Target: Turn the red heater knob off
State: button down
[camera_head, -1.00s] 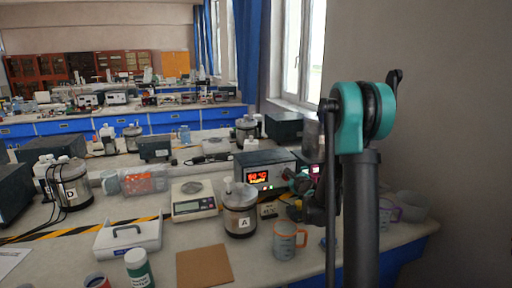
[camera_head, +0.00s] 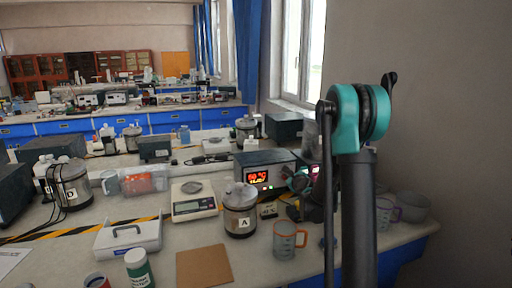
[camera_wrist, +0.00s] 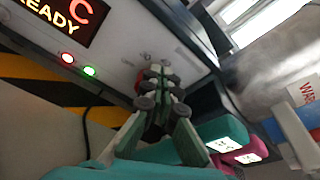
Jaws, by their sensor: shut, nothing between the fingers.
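The heater control box (camera_head: 265,172) stands on the bench, its lit orange display facing front. In the wrist view its pale front panel (camera_wrist: 125,45) shows part of the display (camera_wrist: 65,18), with READY readable, and a red and a green lamp below. My gripper (camera_wrist: 160,70) is shut, its fingertips close in front of the panel's right part; it also shows in the head view (camera_head: 297,182). A small reddish patch shows just left of the fingertips; I cannot tell if it is the red knob. The fingers hide that part of the panel, and contact is unclear.
A lidded pot marked A (camera_head: 240,212) stands in front of the box. An orange-handled beaker (camera_head: 287,240) is below my gripper. A scale (camera_head: 193,200) stands to the left. A brown board (camera_head: 204,266) lies at the front.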

jog(key=shift+s+a+f, duration=0.2)
jog(key=shift+a, duration=0.4)
jog(key=shift+s+a+f, duration=0.1)
jog(key=shift+a+f, duration=0.3)
dwell(0.5)
jog(key=shift+a+r, duration=0.1)
jog(key=shift+a, duration=0.05)
jog(key=shift+s+a+r, duration=0.15)
jog(key=shift+d+f+v, duration=0.15)
jog(key=shift+f+v, duration=0.05)
jog(key=shift+v, duration=0.75)
jog(key=shift+d+f+v, duration=0.1)
jog(key=shift+f+v, duration=0.1)
jog(key=shift+v, duration=0.75)
jog(key=shift+d+f+v, duration=0.15)
jog(key=shift+v, duration=0.8)
jog(key=w, duration=0.6)
jog(key=shift+w+d+r, duration=0.2)
jog(key=shift+d+r, duration=0.15)
jog(key=shift+r, duration=0.1)
